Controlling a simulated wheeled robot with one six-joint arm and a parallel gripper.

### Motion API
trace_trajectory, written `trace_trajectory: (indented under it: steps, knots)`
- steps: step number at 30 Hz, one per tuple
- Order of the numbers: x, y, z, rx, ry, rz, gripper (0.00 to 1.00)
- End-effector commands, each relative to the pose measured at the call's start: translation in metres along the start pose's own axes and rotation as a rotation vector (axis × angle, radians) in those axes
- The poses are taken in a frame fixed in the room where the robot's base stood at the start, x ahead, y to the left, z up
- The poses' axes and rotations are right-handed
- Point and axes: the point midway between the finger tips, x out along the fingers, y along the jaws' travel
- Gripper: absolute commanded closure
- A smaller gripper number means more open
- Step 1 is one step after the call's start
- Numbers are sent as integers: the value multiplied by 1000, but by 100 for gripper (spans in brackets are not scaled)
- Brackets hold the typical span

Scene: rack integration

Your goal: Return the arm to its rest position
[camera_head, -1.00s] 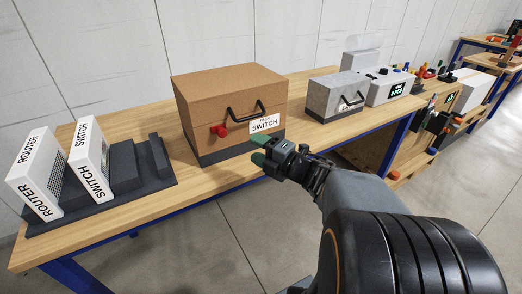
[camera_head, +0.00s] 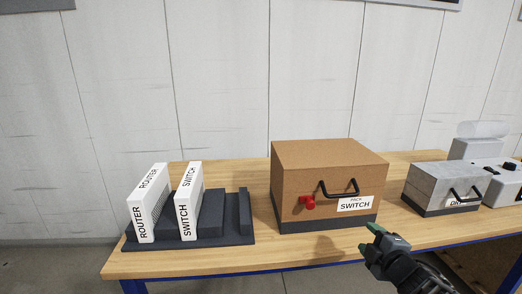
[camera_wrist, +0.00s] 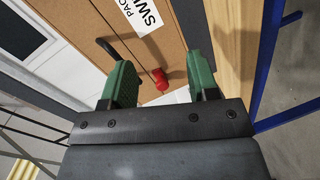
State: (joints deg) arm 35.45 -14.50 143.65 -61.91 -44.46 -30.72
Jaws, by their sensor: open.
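My gripper (camera_head: 372,238) is at the lower right of the head view, in front of the bench edge. Its green fingers also show in the wrist view (camera_wrist: 155,85), spread apart with nothing between them. The brown box (camera_head: 325,160) labelled SWITCH stands on the bench beyond the gripper. It has a black handle and a red knob (camera_head: 307,202) on its front. In the wrist view the red knob (camera_wrist: 160,79) appears beyond and between the fingers, apart from them.
A dark rack (camera_head: 240,238) on the left holds a white ROUTER unit (camera_head: 146,208) and a white SWITCH unit (camera_head: 188,205) upright. A grey box (camera_head: 440,183) and a light grey device (camera_head: 500,175) stand at right. The wooden bench (camera_head: 190,262) has bare strips along its front.

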Motion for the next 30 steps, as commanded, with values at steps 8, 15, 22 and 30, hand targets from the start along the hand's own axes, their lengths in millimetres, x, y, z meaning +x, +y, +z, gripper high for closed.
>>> trace_trajectory:
  steps: [8, 15, 22, 30]
  knots:
    - [-38, -16, 58, 611, -651, -111, 45]
    - [-90, -42, -5, 1107, -1004, -335, 45]
    - [-124, -31, -107, 1282, -1033, -613, 45]
    - [-126, -16, -140, 1220, -928, -658, 45]
